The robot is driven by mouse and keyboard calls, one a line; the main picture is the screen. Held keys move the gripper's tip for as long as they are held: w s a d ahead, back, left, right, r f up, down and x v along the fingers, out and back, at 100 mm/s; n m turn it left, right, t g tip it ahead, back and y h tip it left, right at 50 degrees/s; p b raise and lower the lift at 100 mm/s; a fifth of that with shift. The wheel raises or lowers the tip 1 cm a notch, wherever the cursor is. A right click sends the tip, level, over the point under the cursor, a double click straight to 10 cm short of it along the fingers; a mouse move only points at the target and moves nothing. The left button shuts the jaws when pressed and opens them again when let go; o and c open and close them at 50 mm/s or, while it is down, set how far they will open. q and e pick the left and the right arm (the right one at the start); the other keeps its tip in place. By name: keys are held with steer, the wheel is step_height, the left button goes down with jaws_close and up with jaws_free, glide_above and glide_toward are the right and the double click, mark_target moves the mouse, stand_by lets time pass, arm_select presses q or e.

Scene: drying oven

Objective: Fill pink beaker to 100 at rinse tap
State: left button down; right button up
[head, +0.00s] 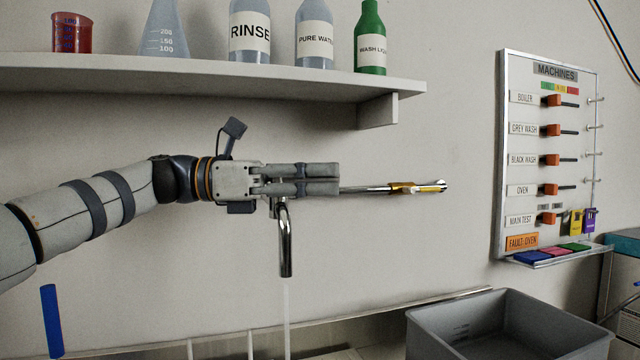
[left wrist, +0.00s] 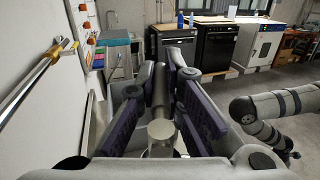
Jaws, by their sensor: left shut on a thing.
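A red-pink beaker with blue graduation marks (head: 72,35) stands upright at the left end of the shelf. The chrome tap spout (head: 286,245) points down, and a thin pale stream (head: 287,320) falls from it. My left gripper (head: 337,180) lies level across the top of the spout, its fingers pointing right. In the left wrist view its fingers (left wrist: 165,90) are closed around a grey metal cylinder (left wrist: 160,132), seemingly a tap part; the gripper hides how it joins the spout. My right gripper is out of view.
The shelf (head: 200,75) also holds a flask (head: 163,28), a RINSE bottle (head: 250,32) and other bottles. A chrome rod with an orange-yellow band (head: 405,188) extends right of my fingers. A grey bin (head: 505,325) stands lower right, below the MACHINES board (head: 550,150).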

arm_select(q)
steer(key=shift+r, duration=0.1)
steer(key=c, duration=1.7)
jaws_free()
steer(key=a, duration=0.8)
steer(key=s+a, duration=0.1)
steer(key=a, duration=0.3)
